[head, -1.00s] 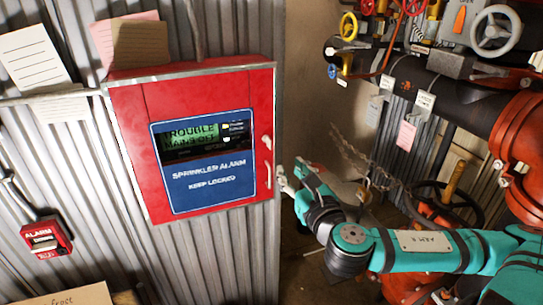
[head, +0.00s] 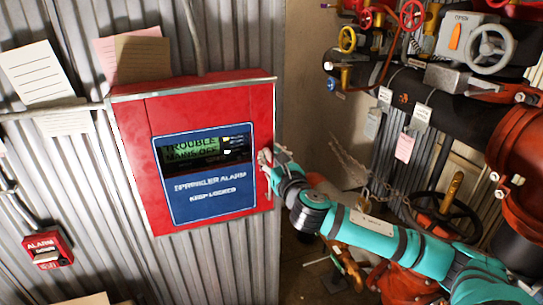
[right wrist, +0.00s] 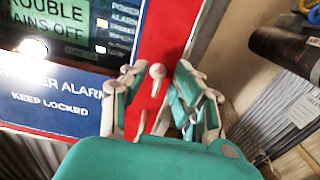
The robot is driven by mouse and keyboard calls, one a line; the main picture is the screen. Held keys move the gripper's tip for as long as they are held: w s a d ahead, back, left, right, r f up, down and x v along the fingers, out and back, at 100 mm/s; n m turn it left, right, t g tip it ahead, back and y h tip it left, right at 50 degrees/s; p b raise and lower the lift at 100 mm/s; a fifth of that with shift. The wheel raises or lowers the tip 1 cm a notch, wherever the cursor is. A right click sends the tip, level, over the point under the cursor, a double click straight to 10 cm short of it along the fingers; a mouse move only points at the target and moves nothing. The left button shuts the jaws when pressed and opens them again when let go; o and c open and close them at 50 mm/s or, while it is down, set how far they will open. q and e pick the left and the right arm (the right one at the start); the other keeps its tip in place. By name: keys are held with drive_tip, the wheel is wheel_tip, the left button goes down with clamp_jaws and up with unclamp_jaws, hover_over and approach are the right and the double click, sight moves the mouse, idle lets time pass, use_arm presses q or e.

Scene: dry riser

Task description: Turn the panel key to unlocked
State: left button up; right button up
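The red alarm panel (head: 135,140) hangs on the corrugated wall, with a blue face reading "SPRINKLER ALARM KEEP LOCKED" and a lit display reading "TROUBLE MAINS OFF". A small pale key (right wrist: 157,72) stands out from the panel's red right-hand strip in the right wrist view. My right gripper (head: 265,158) is at the panel's right edge and hides the key in the head view. In the right wrist view its fingers (right wrist: 155,80) are apart, one on each side of the key, with gaps showing. My left gripper is not in view.
A red alarm call point (head: 48,249) is at the lower left. Paper notes (head: 40,72) are fixed above it. Right of the panel are dark pipes (head: 450,105), a grey valve wheel (head: 491,47), a chain and a large dark handwheel (head: 447,212).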

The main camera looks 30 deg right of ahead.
clamp_jaws()
idle(0.4)
drive_tip(key=m, duration=1.7)
drive_tip(key=shift+s+d+f+m+p, duration=0.15)
drive_tip(key=shift+d+f+m+p, duration=0.15)
drive_tip(key=shift+d+f+m, duration=0.1)
idle(0.4)
